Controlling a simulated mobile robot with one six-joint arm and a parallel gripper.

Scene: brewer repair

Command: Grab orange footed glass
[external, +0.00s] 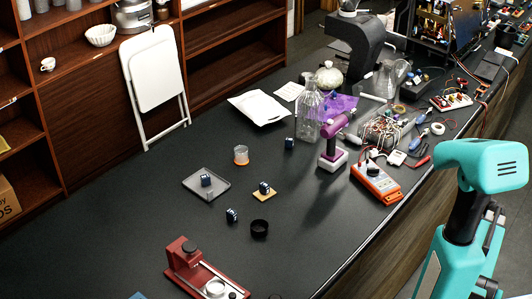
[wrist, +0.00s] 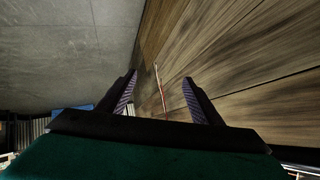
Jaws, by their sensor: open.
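The orange footed glass (external: 240,155) is a small clear cup with an orange base, standing upright on the dark bench top (external: 110,225) in the external view. It is right of and behind a grey tray. The wrist view does not show it. My gripper (wrist: 162,95) is open in the wrist view, with its two dark ridged fingers apart and no object between them. In the external view my teal arm is at the right, beyond the bench edge and well away from the glass; the gripper itself cannot be made out there.
Near the glass are the grey tray (external: 206,190) with a dark blue cube, loose blue cubes, a tan pad (external: 264,196) and a black ring (external: 259,228). A red device (external: 195,270) is in front.

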